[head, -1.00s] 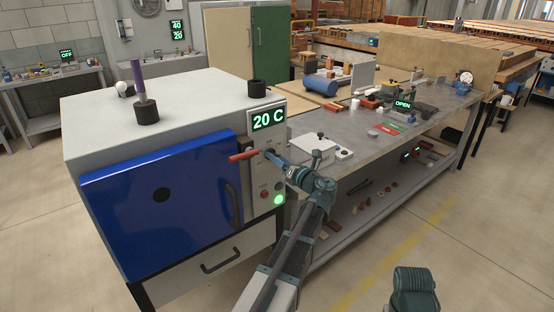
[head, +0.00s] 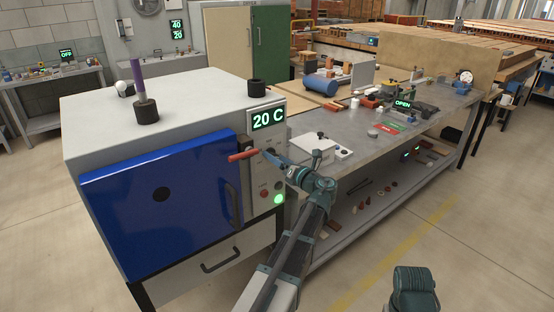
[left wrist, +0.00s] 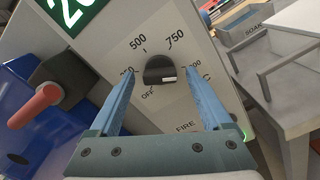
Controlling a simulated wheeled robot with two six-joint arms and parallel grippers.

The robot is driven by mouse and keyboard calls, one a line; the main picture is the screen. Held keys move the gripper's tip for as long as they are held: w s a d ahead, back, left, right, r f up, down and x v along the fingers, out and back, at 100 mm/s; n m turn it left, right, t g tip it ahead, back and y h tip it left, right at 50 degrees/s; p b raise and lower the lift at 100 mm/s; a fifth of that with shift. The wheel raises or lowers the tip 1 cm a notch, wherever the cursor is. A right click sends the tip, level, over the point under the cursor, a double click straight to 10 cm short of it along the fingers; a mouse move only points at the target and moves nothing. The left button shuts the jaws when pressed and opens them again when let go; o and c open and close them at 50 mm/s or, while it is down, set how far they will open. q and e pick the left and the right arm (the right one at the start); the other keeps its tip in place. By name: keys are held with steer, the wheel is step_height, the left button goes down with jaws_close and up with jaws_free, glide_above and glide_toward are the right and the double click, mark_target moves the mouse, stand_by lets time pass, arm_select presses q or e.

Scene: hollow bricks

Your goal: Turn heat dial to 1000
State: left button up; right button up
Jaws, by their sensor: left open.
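The heat dial (left wrist: 160,70) is a dark round knob with a white mark on a grey panel. Printed labels around it read OFF, 500 and 750; the 250 and 1000 labels are partly hidden by my fingers. The mark sits at the knob's lower right side. My left gripper (left wrist: 160,84) is open, with one blue finger on each side of the dial; I cannot tell whether they touch it. In the head view my left gripper (head: 269,156) is at the kiln's front panel and hides the dial. The display (head: 268,118) reads 20 C.
The kiln's blue door (head: 160,190) is shut, and a red handle (head: 243,155) sticks out left of my gripper. A red button (head: 264,194) and a lit green light (head: 278,199) sit below. A metal workbench (head: 375,150) with several items stands to the right.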

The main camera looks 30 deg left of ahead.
arm_select(q)
steer(key=v, duration=1.3)
steer(key=shift+d, duration=0.35)
steer(key=shift+s, duration=0.15)
steer(key=s+d+f+n+g+h+p, duration=0.1)
steer(key=s+d+f+n+g+h, duration=0.1)
steer(key=s+d+f+n+h, duration=0.4)
steer(key=s+d+f+n+g+h, duration=0.25)
steer(key=s+d+f+n, duration=0.2)
steer(key=f+n, duration=0.45)
steer(key=s+d+f+n+g+h, duration=0.1)
steer(key=s+d+f+n+h, duration=0.1)
steer(key=s+d+n, duration=0.3)
steer(key=s+d+f+n+g+h, duration=0.1)
steer(key=s+d+f+n+h, duration=0.2)
steer(key=d, duration=0.5)
steer(key=s+n+h+p, duration=0.1)
steer(key=s+h, duration=0.1)
steer(key=s, duration=0.1)
steer(key=shift+s+d+n, duration=0.35)
steer(key=shift+n, duration=0.05)
steer(key=shift+g, duration=0.25)
steer(key=shift+c, duration=0.3)
